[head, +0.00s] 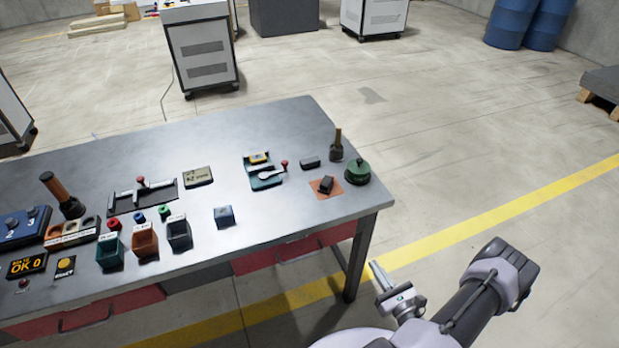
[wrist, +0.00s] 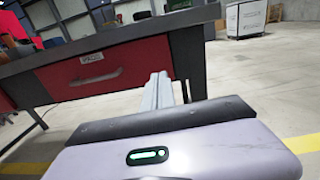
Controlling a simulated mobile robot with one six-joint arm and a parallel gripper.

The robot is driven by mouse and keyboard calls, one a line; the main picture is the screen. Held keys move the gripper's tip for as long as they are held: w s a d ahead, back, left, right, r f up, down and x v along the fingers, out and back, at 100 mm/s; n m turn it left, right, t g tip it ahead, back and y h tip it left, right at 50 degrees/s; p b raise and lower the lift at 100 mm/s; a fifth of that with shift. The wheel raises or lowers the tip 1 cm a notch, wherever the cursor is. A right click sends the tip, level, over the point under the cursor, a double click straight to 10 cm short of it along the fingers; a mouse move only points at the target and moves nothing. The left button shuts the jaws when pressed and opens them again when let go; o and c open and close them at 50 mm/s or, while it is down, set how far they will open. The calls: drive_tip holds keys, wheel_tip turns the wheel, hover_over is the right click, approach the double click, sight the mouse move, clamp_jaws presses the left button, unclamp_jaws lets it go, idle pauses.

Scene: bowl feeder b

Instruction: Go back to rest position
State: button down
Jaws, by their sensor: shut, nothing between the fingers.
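My gripper (head: 377,271) is in the lower right of the head view, off the right front corner of the metal workbench (head: 285,130). Its fingers are together with nothing between them. I cannot tell the exact gap between the fingers and the bench.
A yellow floor line (head: 480,231) runs past the bench. The floor at right is open.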

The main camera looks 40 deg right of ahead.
drive_tip(key=w+a+r+n+g+y, duration=0.2)
drive_tip(key=w+a+r+n+y, duration=0.4)
drive_tip(key=r, duration=0.3)
drive_tip(key=w+a+r+n+g+y, duration=0.2)
drive_tip(key=w+a+r+n+y, duration=0.4)
drive_tip(key=r, duration=0.3)
drive_tip(key=a+r+n+g+y, duration=0.3)
drive_tip(key=a+r+n+g, duration=0.55)
drive_tip(key=a+r, duration=0.2)
drive_tip(key=s+a+r+n+h, duration=0.9)
drive_tip(key=s+a+r+n, duration=0.3)
drive_tip(key=s+a+n, duration=0.1)
drive_tip(key=shift+a+r+n+t, duration=0.3)
drive_tip(key=shift+a+n+t, duration=0.05)
